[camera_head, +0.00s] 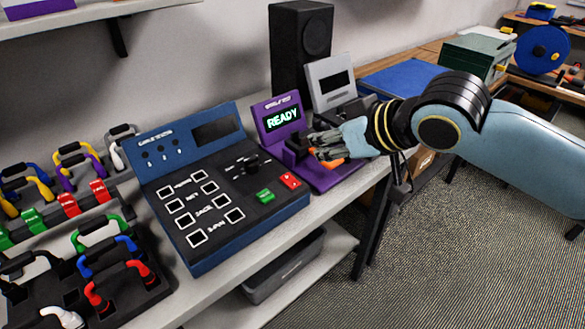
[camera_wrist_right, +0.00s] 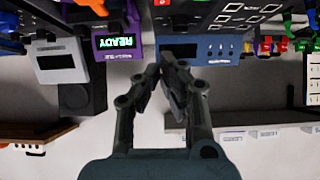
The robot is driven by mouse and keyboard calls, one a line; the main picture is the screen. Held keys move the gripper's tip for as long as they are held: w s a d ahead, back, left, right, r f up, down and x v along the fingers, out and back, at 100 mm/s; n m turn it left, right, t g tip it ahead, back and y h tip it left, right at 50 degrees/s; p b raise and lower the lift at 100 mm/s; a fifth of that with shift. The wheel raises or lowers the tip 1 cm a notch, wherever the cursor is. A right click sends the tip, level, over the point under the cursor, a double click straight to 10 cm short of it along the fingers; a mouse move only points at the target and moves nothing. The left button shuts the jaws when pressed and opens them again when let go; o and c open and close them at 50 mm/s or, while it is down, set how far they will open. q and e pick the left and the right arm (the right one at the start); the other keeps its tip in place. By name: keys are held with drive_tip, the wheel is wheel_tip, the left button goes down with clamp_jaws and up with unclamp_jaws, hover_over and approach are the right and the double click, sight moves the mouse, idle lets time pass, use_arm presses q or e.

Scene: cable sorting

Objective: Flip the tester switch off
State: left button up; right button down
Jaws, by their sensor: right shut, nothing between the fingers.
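The purple tester (camera_head: 270,118) stands on the shelf with its screen lit green and reading READY. It also shows upside down in the wrist view (camera_wrist_right: 117,68). A black block (camera_head: 297,147) sits on its base, and an orange part (camera_head: 331,163) shows just under my fingers. Which of these is the switch, and its position, I cannot tell. My right gripper (camera_head: 318,142) is shut and empty, over the tester's base and close to the black block; contact is unclear. The fingers also show in the wrist view (camera_wrist_right: 167,72). My left gripper is out of view.
A blue panel (camera_head: 188,136) with a dial, green and red buttons and several square ports stands left of the tester. A grey device (camera_head: 331,80) and black speaker (camera_head: 300,42) stand behind. Cable racks (camera_head: 75,235) fill the left; a grey bin (camera_head: 285,268) sits below.

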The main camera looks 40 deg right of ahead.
drive_tip(key=shift+w, duration=0.1)
hover_over(292, 179)
wheel_tip(292, 179, down, 7)
drive_tip(key=shift+r, duration=0.2)
wheel_tip(292, 179, down, 2)
drive_tip(key=shift+f, duration=0.8)
drive_tip(key=shift+w+p, duration=0.1)
drive_tip(key=shift+p, duration=0.3)
drive_tip(key=shift+f, duration=0.15)
